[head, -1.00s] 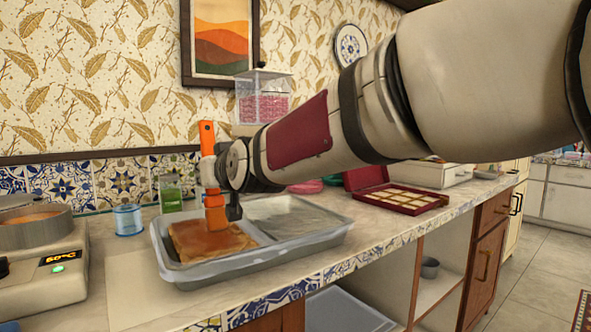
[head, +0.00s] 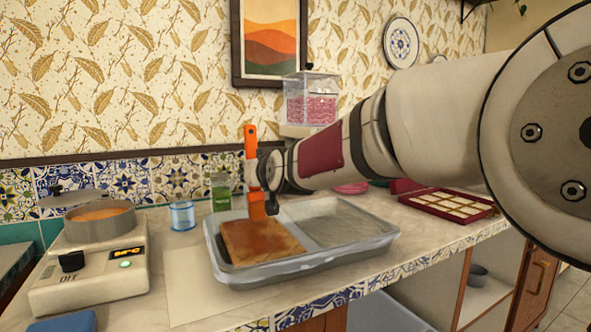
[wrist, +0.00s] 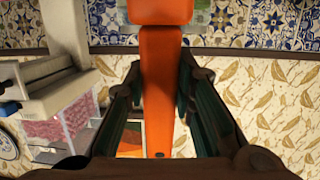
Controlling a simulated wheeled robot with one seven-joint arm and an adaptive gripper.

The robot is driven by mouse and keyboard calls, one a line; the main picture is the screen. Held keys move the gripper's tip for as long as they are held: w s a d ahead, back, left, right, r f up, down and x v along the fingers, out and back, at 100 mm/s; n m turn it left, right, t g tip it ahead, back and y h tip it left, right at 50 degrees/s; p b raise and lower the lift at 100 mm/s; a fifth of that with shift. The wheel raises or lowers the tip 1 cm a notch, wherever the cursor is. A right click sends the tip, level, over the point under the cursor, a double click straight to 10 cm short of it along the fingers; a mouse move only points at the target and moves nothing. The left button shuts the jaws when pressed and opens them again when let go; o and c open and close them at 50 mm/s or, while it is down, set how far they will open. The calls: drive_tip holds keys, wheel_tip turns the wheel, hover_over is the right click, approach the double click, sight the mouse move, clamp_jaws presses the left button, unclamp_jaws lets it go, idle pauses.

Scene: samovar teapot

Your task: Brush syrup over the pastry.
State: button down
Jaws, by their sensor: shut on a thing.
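My gripper (head: 264,184) is shut on an orange brush (head: 250,143), held upright with its handle pointing up. The brush also fills the middle of the wrist view (wrist: 163,80), between the two fingers. The brush's orange lower end is down at the back of the pastry (head: 262,243); I cannot tell whether it touches. The pastry is a brown scored slab in the left compartment of a grey tray (head: 300,268), with a glossy darker patch on top. A pan of orange-brown syrup (head: 100,214) sits on a hot plate (head: 100,270) at the left.
A blue glass (head: 182,216) and a green jar (head: 221,192) stand behind the tray. The tray's right compartment looks empty. A red box with pale squares (head: 445,203) lies at the right. Bare counter shows between hot plate and tray.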

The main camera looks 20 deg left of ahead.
drive_tip(key=shift+w+a+f, duration=0.15)
drive_tip(key=shift+w+a, duration=0.05)
drive_tip(key=shift+w, duration=0.05)
drive_tip(key=shift+f+b+v, duration=0.25)
drive_tip(key=shift+b+v, duration=0.8)
drive_tip(key=shift+v, duration=0.2)
drive_tip(key=shift+f+b+v, duration=0.2)
drive_tip(key=shift+b+v, duration=0.8)
drive_tip(key=shift+v, duration=0.3)
